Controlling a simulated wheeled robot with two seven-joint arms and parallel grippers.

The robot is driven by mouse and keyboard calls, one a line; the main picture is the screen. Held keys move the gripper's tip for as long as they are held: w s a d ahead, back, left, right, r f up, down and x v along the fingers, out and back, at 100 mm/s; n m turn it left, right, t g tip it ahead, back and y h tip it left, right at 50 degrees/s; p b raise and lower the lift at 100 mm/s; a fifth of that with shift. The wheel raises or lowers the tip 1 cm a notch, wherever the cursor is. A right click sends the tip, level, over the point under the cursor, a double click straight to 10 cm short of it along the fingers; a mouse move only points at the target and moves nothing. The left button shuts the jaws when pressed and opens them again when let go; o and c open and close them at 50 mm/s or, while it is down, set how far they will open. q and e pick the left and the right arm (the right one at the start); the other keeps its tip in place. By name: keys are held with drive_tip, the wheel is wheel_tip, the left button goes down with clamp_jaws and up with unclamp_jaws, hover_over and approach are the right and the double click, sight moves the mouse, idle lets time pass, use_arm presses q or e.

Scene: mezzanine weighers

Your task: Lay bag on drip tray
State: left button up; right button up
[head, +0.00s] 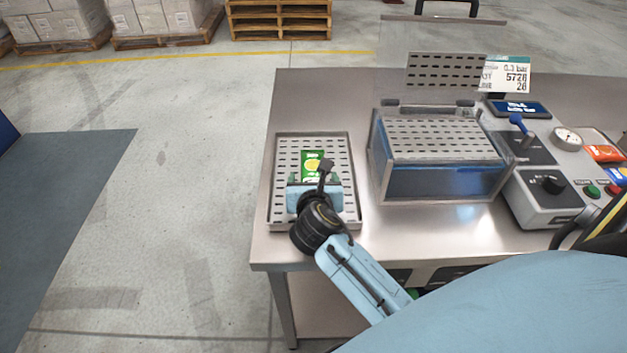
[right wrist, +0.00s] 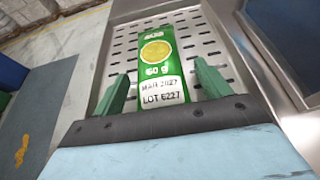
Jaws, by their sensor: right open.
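The green bag (head: 313,163) lies flat on the drip tray (head: 340,148), a slotted metal tray at the left end of the steel table. My right gripper (head: 314,178) is over the tray at the bag's near end. Its green fingers (right wrist: 155,85) are spread apart, one on each side of the bag, with gaps between. The bag's near end is partly hidden by the gripper. My left gripper is not in view.
A water tank (head: 438,182) with a slotted top stands right of the tray. Beyond it is a control panel (head: 548,205) with knobs and a gauge. An orange packet (head: 604,153) lies at the right. Bare steel table lies between tray and tank.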

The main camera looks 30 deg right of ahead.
drive_tip(key=p+v, duration=0.2)
drive_tip(key=v, duration=0.9)
drive_tip(key=shift+s+a+r, duration=0.1)
drive_tip(key=shift+s+a, duration=0.1)
drive_tip(key=shift+s, duration=0.15)
